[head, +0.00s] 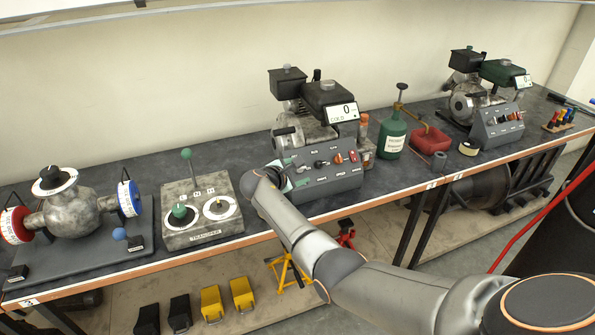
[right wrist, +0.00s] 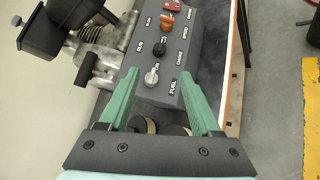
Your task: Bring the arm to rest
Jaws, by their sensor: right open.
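My right arm comes in from the lower right in the head view and reaches over the bench to the left end of the middle engine's grey control panel (head: 325,172). My right gripper (right wrist: 158,76) shows in the right wrist view with its two green fingers spread apart and nothing between them. The fingers point at the control panel (right wrist: 150,93), near its silver FUEL knob (right wrist: 151,77). I cannot tell the exact gap to the panel. In the head view my wrist mostly hides the gripper (head: 290,178). My left gripper is not in view.
The TRANSFER box (head: 203,215) with a green-topped lever stands just left of my wrist. A metal vessel (head: 75,203) stands farther left. A green bottle (head: 392,136) and red tray (head: 430,140) stand right of the engine (head: 305,130). Yellow blocks (head: 242,293) sit below the bench.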

